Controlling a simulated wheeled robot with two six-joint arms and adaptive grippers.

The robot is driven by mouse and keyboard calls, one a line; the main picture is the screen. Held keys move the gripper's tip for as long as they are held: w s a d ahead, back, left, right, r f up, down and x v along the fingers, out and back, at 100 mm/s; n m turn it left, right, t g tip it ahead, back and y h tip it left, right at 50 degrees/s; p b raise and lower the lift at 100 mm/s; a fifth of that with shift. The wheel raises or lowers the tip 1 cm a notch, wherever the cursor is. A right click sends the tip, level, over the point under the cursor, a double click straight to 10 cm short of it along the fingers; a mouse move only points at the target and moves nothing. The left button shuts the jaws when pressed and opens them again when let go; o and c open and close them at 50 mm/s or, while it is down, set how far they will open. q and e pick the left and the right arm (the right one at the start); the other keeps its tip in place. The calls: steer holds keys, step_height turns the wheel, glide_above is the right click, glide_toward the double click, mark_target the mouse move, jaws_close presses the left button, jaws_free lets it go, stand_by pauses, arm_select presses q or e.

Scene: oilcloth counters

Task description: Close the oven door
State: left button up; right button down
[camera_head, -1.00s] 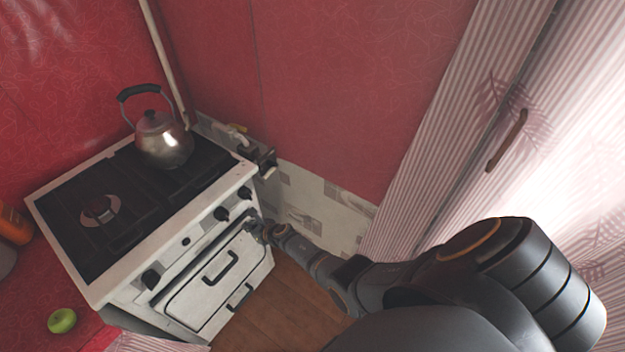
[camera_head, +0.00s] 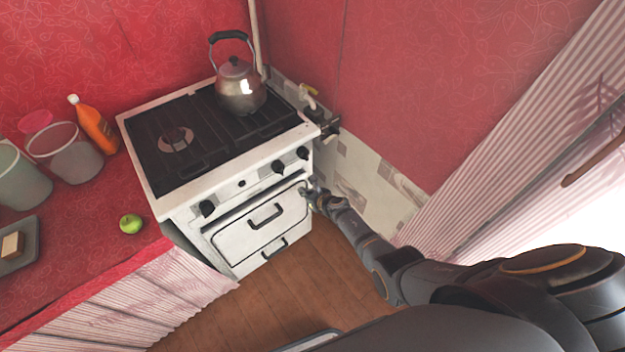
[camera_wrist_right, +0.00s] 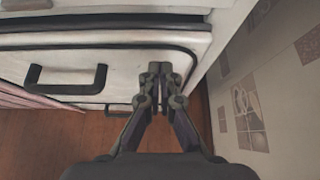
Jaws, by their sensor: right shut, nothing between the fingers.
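The white stove (camera_head: 232,188) has an oven door (camera_head: 243,238) with a black bar handle (camera_head: 265,216). The door looks upright or nearly so, with a dark gap along its top edge. Its front also shows in the right wrist view (camera_wrist_right: 125,66), beneath a dark strip. My right gripper (camera_head: 307,192) is shut and empty at the door's upper right corner. In the right wrist view its fingertips (camera_wrist_right: 160,70) are against or just in front of the door; contact is unclear. My left gripper is out of view.
A kettle (camera_head: 240,92) stands on the hob. The red counter (camera_head: 80,225) at left holds a green apple (camera_head: 130,223), an orange bottle (camera_head: 97,128) and buckets. A tiled wall (camera_head: 375,185) is close to the right of my arm. Wooden floor (camera_head: 300,285) is clear before the stove.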

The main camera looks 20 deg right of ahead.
step_height(320, 180, up, 10)
steer(key=s+d+p, duration=0.1)
steer(key=s+p, duration=0.2)
steer(key=p, duration=0.4)
steer(key=s+d+f+m+g+h, duration=0.15)
steer(key=s+d+f+m, duration=0.25)
steer(key=s+f+m, duration=0.5)
steer(key=s+d+f+m+g+h, duration=0.1)
steer(key=s+d+f+m+h, duration=0.15)
steer(key=s+f+m, duration=0.7)
arm_select(q)
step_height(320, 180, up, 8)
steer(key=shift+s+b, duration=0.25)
steer(key=shift+b, duration=0.15)
arm_select(e)
steer(key=s+d+f+m+g, duration=0.1)
steer(key=s+f+m+g, duration=0.2)
steer(key=s+m, duration=0.7)
steer(key=s+d+f+m+g, duration=0.1)
steer(key=s+f+m+g, duration=0.3)
steer(key=s+m, duration=0.6)
steer(key=s, duration=1.1)
steer(key=shift+s+d+f+m, duration=0.2)
steer(key=shift+s+f+m, duration=0.05)
steer(key=shift+s+m, duration=0.15)
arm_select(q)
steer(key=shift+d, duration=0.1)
